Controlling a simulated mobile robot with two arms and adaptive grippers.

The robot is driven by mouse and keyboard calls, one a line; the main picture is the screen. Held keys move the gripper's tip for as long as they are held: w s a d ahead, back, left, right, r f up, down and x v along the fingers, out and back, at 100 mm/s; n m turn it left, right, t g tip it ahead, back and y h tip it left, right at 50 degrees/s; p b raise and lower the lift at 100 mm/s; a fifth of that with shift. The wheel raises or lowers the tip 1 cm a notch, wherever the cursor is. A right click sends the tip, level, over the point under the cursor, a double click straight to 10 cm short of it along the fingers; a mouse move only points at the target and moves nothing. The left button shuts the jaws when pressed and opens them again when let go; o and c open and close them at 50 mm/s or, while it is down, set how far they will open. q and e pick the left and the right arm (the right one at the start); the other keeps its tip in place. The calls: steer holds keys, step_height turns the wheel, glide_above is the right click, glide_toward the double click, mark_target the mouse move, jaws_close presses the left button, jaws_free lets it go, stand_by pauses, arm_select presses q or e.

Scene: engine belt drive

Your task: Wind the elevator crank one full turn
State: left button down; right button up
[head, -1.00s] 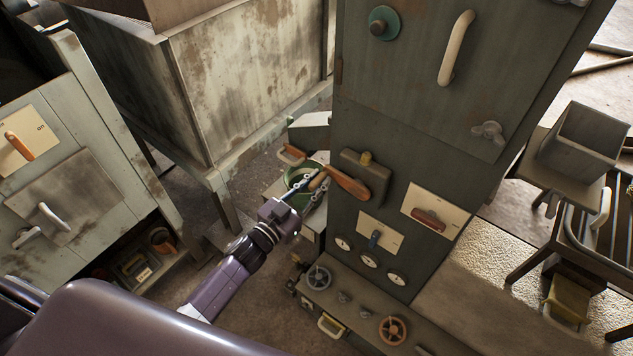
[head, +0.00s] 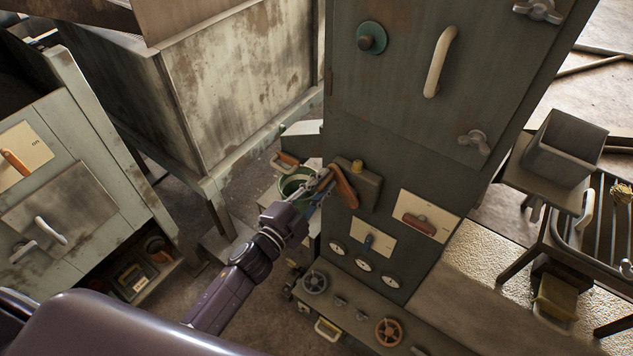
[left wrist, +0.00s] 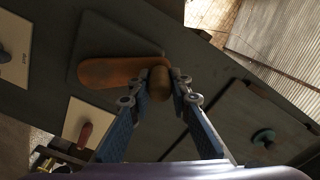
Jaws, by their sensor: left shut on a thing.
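The crank's orange-brown arm (head: 346,188) sits on a small dark box (head: 368,184) on the front of the tall grey-green cabinet. In the left wrist view the arm (left wrist: 108,72) lies nearly level, with a wooden handle knob (left wrist: 159,84) at its right end. My left gripper (head: 322,184) reaches in from the lower left. In the left wrist view its two fingers (left wrist: 160,92) close on the knob from both sides. In the head view the knob is mostly hidden by the fingers. My right gripper is not in view.
A green bucket (head: 296,186) stands just behind my left gripper. A white handle (head: 438,62) and a switch plate (head: 430,216) are on the cabinet. Below is a ledge with handwheels (head: 389,332). A grey-white cabinet (head: 70,190) stands at the left.

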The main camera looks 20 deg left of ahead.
arm_select(q)
steer(key=s+d+r+m+b, duration=0.1)
steer(key=s+d+m+b, duration=0.1)
steer(key=d+m, duration=0.4)
steer(key=shift+m, duration=1.2)
steer(key=shift+s+r, duration=0.1)
steer(key=c, duration=1.8)
jaws_free()
steer(key=shift+o, duration=0.2)
steer(key=v, duration=1.2)
